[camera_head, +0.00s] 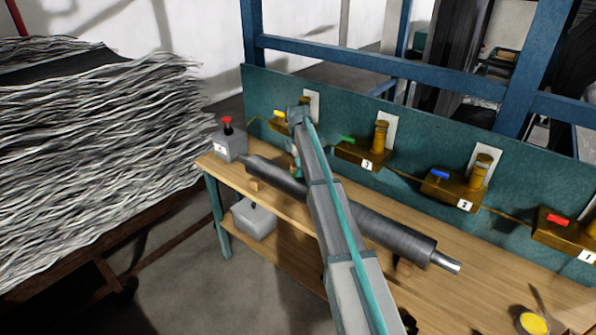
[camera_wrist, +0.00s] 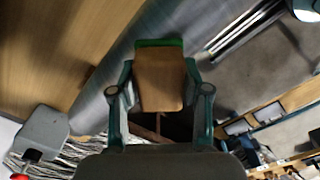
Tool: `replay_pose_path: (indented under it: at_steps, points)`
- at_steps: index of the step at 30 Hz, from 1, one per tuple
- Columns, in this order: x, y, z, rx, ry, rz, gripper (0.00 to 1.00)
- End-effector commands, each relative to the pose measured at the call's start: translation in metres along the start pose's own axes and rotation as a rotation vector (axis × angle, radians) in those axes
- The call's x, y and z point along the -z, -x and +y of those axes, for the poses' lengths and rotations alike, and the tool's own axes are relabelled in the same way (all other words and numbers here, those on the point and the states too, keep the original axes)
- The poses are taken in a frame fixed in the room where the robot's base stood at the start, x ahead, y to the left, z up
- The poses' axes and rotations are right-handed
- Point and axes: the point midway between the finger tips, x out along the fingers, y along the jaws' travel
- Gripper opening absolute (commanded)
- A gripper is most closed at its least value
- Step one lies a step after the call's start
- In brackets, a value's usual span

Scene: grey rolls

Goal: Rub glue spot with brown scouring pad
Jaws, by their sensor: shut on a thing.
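The brown scouring pad (camera_wrist: 160,82), with a green strip along its far edge, is held between the two fingers of my gripper (camera_wrist: 160,75) in the wrist view. The grey roll (camera_head: 395,235) lies lengthwise along the wooden bench in the head view. It also shows as a grey diagonal band (camera_wrist: 100,95) beside and behind the pad in the wrist view. My gripper is near the roll's left part; I cannot tell whether the pad touches it. In the head view my arm hides part of the roll and most of the gripper. I see no glue spot.
A grey box with a red knob (camera_head: 230,143) stands at the left end of the wooden bench (camera_head: 505,263). Brass valve blocks (camera_head: 363,152) line the teal back panel. A yellow-topped can (camera_head: 534,324) stands at the lower right. A wavy grey stack (camera_head: 95,140) is left.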

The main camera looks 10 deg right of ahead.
Motion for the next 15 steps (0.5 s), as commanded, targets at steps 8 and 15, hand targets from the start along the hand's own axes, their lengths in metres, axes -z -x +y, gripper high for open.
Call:
replay_pose_path:
  at_steps: [8, 15]
  points:
    - [0.001, 0.029, 0.001, -0.001, 0.001, 0.001, 0.09]
    - [0.002, 0.050, 0.001, -0.001, 0.002, 0.001, 0.09]
